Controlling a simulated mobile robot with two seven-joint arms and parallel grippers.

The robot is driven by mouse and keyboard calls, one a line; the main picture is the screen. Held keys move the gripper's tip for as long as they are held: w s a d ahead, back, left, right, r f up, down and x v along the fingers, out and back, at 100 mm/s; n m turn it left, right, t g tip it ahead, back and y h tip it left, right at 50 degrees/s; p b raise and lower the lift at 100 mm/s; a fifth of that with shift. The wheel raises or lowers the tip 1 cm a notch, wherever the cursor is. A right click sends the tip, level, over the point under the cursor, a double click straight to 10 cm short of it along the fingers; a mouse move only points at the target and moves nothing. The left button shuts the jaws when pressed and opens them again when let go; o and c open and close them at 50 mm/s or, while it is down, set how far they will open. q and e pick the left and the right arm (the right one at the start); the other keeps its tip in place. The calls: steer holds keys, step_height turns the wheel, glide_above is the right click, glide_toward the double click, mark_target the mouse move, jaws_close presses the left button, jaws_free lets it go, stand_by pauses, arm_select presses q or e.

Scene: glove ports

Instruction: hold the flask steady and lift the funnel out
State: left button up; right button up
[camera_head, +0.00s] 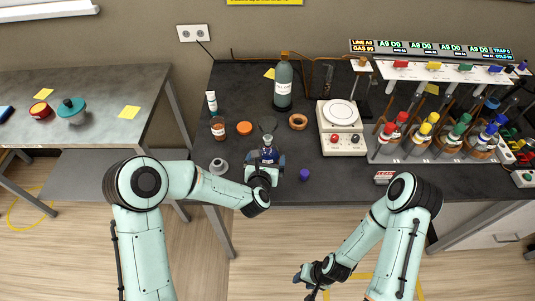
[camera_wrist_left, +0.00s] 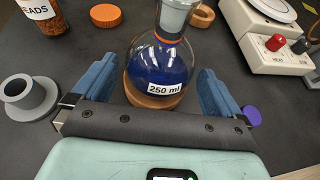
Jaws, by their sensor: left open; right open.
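The round flask (camera_wrist_left: 160,65) holds dark blue liquid and carries a "250 ml" label. It stands upright on a brown ring (camera_wrist_left: 150,98) on the dark bench, and shows small in the head view (camera_head: 268,153). A pale grey piece, which looks like the funnel's lower part (camera_wrist_left: 177,18), sits in its neck above an orange band. A dark, see-through round shape above the flask, possibly the funnel's top (camera_head: 268,124), shows in the head view. My left gripper (camera_head: 265,160) is open, its blue fingers on either side of the flask with gaps. My right gripper (camera_head: 312,277) is open and empty, low in front of the bench.
A grey flanged piece (camera_wrist_left: 28,95) stands left of the flask, a purple cap (camera_head: 305,174) right. Behind are a labelled jar (camera_head: 217,128), orange lid (camera_head: 245,129), cork ring (camera_head: 298,121), bottle (camera_head: 283,88) and hotplate (camera_head: 341,127). The bench front between purple cap and red-labelled box (camera_head: 384,177) is clear.

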mark_target(268, 154)
arm_select(q)
steer(key=shift+x, duration=1.85)
steer(key=c, duration=0.9)
steer(key=shift+o, duration=0.2)
